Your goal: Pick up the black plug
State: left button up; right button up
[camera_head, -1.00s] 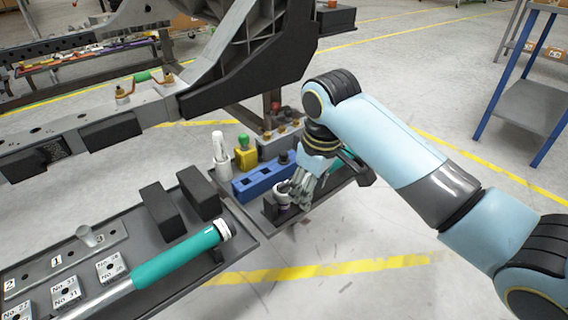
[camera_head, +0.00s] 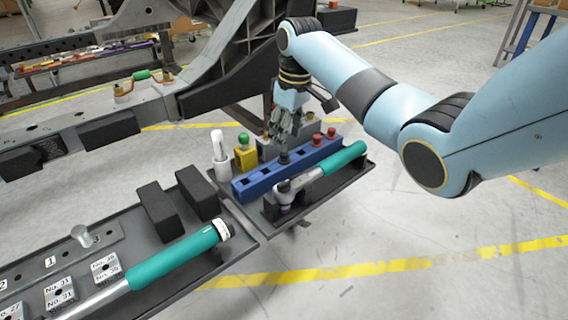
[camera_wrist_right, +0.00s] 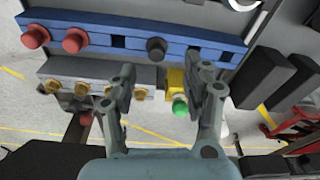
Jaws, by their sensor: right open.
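The black plug (camera_head: 284,158) stands in the blue slotted block (camera_head: 246,187) on the right-hand tray. In the right wrist view the black plug (camera_wrist_right: 156,48) shows from above, in the blue block (camera_wrist_right: 210,54) between empty square slots. My right gripper (camera_head: 283,141) is above the blue block, close over the plug. In the right wrist view its two fingers (camera_wrist_right: 166,78) are apart with nothing between them, and the plug appears just beyond the fingertips. I cannot tell whether they touch it. My left gripper is not in view.
Two red plugs (camera_head: 324,136) stand at the block's right end. A teal-handled tool (camera_head: 343,158) lies in front. A yellow block with a green knob (camera_head: 245,155) and a white bottle (camera_head: 219,150) stand left. A grey block with brass fittings (camera_wrist_right: 75,86) lies behind.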

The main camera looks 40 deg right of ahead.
aim_at(285, 153)
jog(key=shift+w+f, duration=0.15)
jog(key=shift+f, duration=0.7)
jog(key=f+b, duration=0.1)
jog(key=f, duration=0.1)
jog(key=w+f+b, duration=0.1)
jog(key=f, duration=0.1)
jog(key=shift+b, duration=0.35)
jog(key=shift+f, duration=0.3)
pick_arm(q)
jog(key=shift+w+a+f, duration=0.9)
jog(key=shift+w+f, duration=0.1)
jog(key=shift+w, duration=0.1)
pick_arm(e)
jog(key=shift+r, duration=0.1)
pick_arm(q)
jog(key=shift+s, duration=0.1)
pick_arm(e)
jog(key=c, duration=0.9)
